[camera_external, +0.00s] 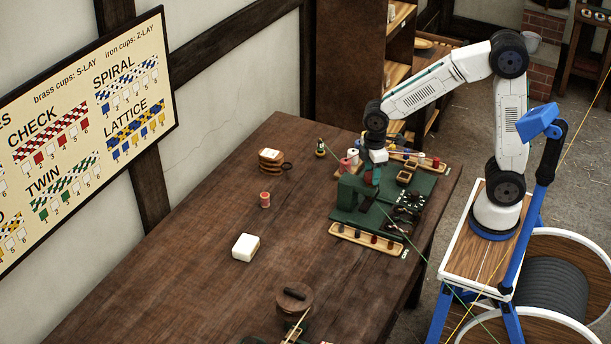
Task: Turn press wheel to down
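A dark green machine (352,192) stands on a green base plate toward the far right of the wooden table. It looks like the press, but its parts are small here. I cannot clearly make out the press wheel or its setting; a small reddish part shows at the machine's top, beside my gripper. My gripper (376,176) points down over the machine, right of its raised block. Its fingers are too small to tell whether they are open or touch anything.
Long wooden trays of pegs (367,237) lie before and behind the machine. A round wooden drum (294,301) is in front. Thin cords cross the right side.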

